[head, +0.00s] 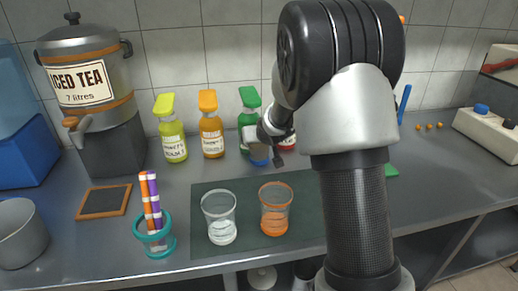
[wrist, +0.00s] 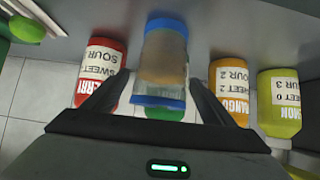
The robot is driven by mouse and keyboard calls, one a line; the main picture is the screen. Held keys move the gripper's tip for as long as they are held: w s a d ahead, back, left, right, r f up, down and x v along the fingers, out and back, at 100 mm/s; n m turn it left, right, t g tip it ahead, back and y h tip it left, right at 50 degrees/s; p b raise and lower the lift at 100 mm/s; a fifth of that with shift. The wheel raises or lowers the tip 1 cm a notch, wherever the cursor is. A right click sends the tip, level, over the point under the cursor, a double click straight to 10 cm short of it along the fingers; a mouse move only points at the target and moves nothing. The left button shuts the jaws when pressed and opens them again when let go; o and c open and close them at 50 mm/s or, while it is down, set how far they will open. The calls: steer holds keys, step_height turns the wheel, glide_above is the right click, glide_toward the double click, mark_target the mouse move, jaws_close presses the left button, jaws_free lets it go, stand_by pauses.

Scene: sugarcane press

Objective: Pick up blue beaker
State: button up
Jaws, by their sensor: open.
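The blue beaker (head: 259,156) stands on the counter in front of the green bottle, partly hidden by my gripper (head: 274,138) in the head view. In the wrist view the blue beaker (wrist: 165,58) is clear-walled with a blue rim and a blue base, and appears upside down. My gripper (wrist: 157,82) is open, its two fingers on either side of the beaker's near end in that picture. Gaps show between the beaker and both fingers; I cannot tell how far the beaker reaches between them.
Red (wrist: 102,70), orange (wrist: 229,90), yellow (wrist: 279,103) and green (head: 249,107) bottles stand along the wall close by. A clear cup (head: 220,216) and an orange-rimmed cup (head: 275,208) stand on the dark mat (head: 248,242). An iced tea dispenser (head: 88,65) stands left.

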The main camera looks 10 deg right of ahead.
steer(key=c, duration=1.3)
steer(key=shift+c, duration=0.9)
steer(key=shift+r, duration=0.2)
